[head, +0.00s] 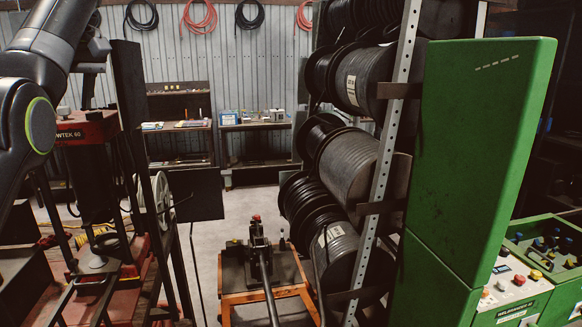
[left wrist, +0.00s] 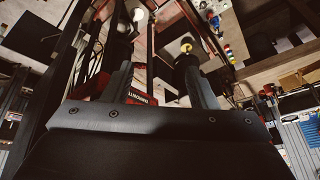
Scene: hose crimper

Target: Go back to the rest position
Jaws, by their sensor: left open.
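My left arm comes in at the upper left of the head view, with its dark wrist beside the red-topped press (head: 85,130). The gripper end is small and partly hidden there. In the left wrist view my left gripper (left wrist: 160,78) shows its two grey fingers apart, with nothing held between them. Part of the red press (left wrist: 140,97), with white lettering, shows beyond the fingers. I cannot tell the exact distance between the gripper and the press. My right gripper is in neither view.
A rack of black hose reels (head: 350,160) stands at centre right, beside a tall green machine (head: 480,150). A green control box with buttons (head: 515,285) is at the lower right. An orange-framed stand (head: 265,296) is at bottom centre. Grey floor (head: 210,240) is clear behind it.

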